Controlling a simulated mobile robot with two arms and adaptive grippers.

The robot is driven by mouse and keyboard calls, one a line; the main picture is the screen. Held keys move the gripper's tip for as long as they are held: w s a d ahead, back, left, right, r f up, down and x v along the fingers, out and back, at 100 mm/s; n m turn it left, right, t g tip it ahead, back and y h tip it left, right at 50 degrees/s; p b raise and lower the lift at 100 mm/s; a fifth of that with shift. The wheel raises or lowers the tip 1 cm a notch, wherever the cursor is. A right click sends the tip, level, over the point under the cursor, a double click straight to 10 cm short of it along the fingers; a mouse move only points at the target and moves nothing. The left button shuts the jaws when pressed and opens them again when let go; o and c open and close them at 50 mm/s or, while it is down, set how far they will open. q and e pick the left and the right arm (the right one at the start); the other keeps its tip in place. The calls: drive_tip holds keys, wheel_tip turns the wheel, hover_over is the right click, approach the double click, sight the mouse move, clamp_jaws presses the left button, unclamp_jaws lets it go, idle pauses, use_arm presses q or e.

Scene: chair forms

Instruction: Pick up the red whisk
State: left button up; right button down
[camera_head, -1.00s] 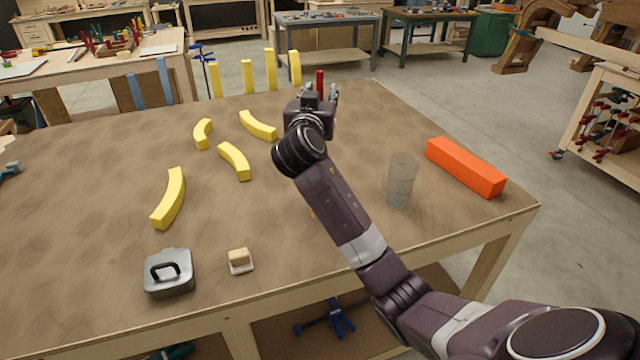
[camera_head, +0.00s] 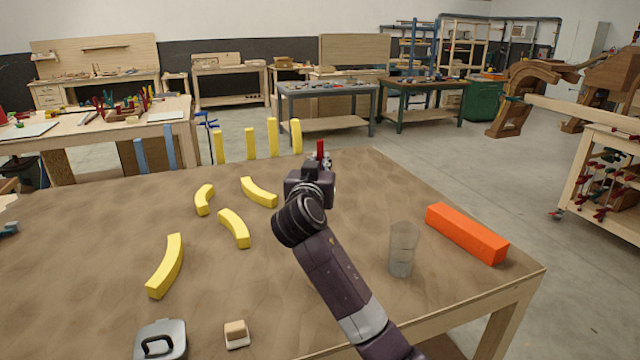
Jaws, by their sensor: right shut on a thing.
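The red whisk (camera_head: 320,149) shows only as a short red upright piece just beyond my right gripper. My right gripper (camera_head: 322,162) is at the far part of the brown table and is shut on the whisk. The gripper's own body and wrist hide the lower part of the whisk, so I cannot tell whether it touches the table. My left gripper is not in view.
Several yellow curved blocks (camera_head: 234,228) lie left of my arm on the table (camera_head: 90,260). A clear glass (camera_head: 402,250) and an orange block (camera_head: 466,233) stand to the right.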

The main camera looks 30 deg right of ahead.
wheel_tip(320, 180, up, 18)
drive_tip(key=w+n+t+y+p, duration=0.2)
drive_tip(key=n+y+p, duration=0.1)
drive_tip(key=y, duration=0.1)
drive_tip(key=f+n+y, duration=0.1)
drive_tip(key=s+f+n+t+y+p, duration=0.1)
drive_tip(key=y, duration=0.1)
drive_tip(key=s+f+n+t+y, duration=0.1)
drive_tip(key=shift+f, duration=0.4)
drive_tip(key=shift+f+b, duration=3.8)
drive_tip(key=shift+f, duration=3.05)
drive_tip(key=shift+w+y, duration=0.1)
drive_tip(key=shift+y, duration=0.4)
